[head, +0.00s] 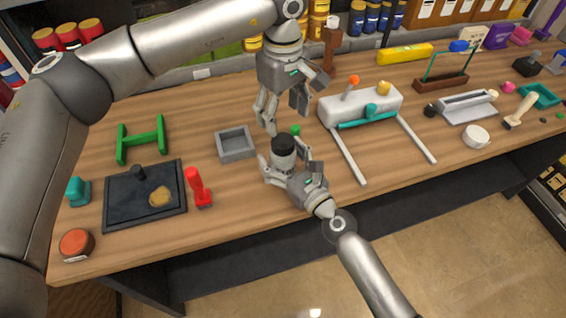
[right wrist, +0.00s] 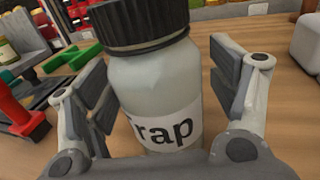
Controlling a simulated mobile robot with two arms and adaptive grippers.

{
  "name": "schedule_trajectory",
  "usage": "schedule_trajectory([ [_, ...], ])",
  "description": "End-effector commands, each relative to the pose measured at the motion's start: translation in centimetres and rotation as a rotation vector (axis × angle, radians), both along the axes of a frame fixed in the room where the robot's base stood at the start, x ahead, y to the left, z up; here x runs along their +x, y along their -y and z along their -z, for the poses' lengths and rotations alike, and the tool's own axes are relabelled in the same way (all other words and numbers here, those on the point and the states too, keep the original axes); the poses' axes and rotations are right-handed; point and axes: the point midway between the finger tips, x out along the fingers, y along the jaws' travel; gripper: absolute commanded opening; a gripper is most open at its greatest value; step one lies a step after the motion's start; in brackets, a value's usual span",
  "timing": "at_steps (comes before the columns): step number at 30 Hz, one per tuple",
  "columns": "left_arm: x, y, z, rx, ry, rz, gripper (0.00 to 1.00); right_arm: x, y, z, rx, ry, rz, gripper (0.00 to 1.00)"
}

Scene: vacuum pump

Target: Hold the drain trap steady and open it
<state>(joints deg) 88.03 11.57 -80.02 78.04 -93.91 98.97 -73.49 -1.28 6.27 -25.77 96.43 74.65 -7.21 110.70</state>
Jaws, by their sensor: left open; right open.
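The drain trap is a pale jar (head: 284,160) with a ribbed black lid (head: 284,145), standing on the wooden table near its front edge. In the right wrist view the jar (right wrist: 160,90) shows a white label reading "Trap" and the lid (right wrist: 145,22) is on it. My right gripper (head: 284,163) is open, with its fingers on both sides of the jar's body; I cannot tell if they touch it. My left gripper (head: 284,118) is open and empty, pointing down just above and behind the lid.
A grey square tray (head: 236,157) and a red upright tool (head: 197,185) stand to the left. A white pump body (head: 345,108) with two pale rails lies to the right. A small green item (head: 295,130) sits right behind the jar. The table's front edge is close.

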Motion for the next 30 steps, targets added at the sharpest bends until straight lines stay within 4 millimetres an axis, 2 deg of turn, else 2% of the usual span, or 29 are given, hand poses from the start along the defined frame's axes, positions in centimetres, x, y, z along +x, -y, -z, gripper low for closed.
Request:
schedule_trajectory([
  [4, -0.01, 0.01, 0.00, 0.000, 0.000, 0.000, 0.65, -0.01, 0.01, 0.00, 0.000, 0.000, 0.000, 0.79],
  [22, 0.00, 0.01, 0.00, 0.000, 0.000, 0.003, 0.65, -0.02, 0.04, 0.01, 0.000, 0.000, 0.000, 0.02],
  [26, -0.02, 0.01, 0.00, 0.000, 0.000, 0.049, 0.65, -0.02, 0.04, 0.00, 0.000, 0.000, 0.001, 0.00],
  [30, -0.03, 0.03, 0.00, -0.001, -0.001, 0.193, 0.65, -0.02, 0.04, 0.00, 0.000, 0.000, 0.001, 0.00],
])
